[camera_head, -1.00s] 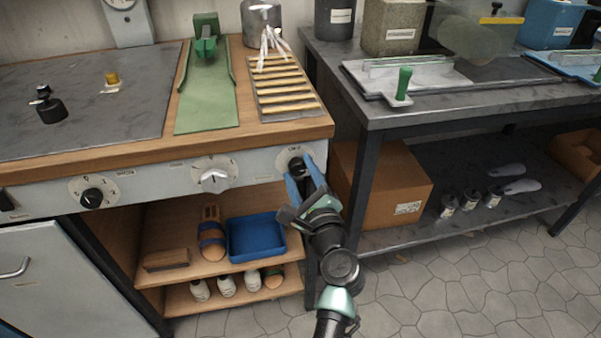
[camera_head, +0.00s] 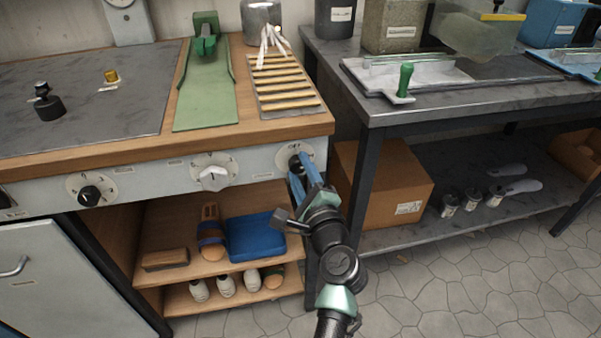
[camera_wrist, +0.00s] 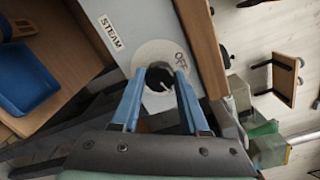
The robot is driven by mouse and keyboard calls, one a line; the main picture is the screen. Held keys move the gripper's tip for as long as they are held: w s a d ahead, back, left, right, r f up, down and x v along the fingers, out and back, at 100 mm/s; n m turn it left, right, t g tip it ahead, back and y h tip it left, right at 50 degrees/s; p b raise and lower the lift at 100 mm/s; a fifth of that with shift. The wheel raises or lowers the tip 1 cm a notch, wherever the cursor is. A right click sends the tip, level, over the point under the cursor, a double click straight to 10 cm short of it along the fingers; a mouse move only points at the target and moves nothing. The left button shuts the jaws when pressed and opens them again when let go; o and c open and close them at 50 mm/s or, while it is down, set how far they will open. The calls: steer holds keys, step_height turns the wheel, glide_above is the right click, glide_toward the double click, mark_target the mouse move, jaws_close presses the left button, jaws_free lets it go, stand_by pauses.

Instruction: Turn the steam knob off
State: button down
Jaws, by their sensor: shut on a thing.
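The steam knob (camera_head: 296,161) is a dark round knob on a pale dial at the right end of the workbench's front panel. In the wrist view the black knob (camera_wrist: 158,79) sits on a white disc marked "OFF" (camera_wrist: 181,62), beside a label reading "STEAM" (camera_wrist: 111,31). My gripper (camera_head: 299,168) reaches it from the front with blue fingers. In the wrist view the fingers (camera_wrist: 158,84) lie on either side of the knob, shut on it. A small pale mark shows on the knob's face, but the fingers partly hide the dial.
A white-pointered knob (camera_head: 214,177) and a black knob (camera_head: 89,195) sit further left on the panel. A blue tray (camera_head: 256,236) and shoe forms are on the shelves below. A second table (camera_head: 400,112) stands close to the right, with a cardboard box (camera_head: 385,190) beneath.

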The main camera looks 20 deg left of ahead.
steer(key=n+b, duration=0.1)
steer(key=n, duration=0.2)
steer(key=shift+f+n, duration=0.15)
steer(key=shift+n, duration=0.15)
steer(key=n+b, duration=0.2)
steer(key=n, duration=0.1)
steer(key=shift+h, duration=0.3)
steer(key=n+b, duration=0.2)
steer(key=n, duration=0.2)
steer(key=shift+n, duration=0.3)
steer(key=shift+n+b, duration=0.75)
steer(key=shift+n, duration=0.85)
steer(key=shift+c, duration=2.1)
jaws_free()
steer(key=shift+s, duration=0.1)
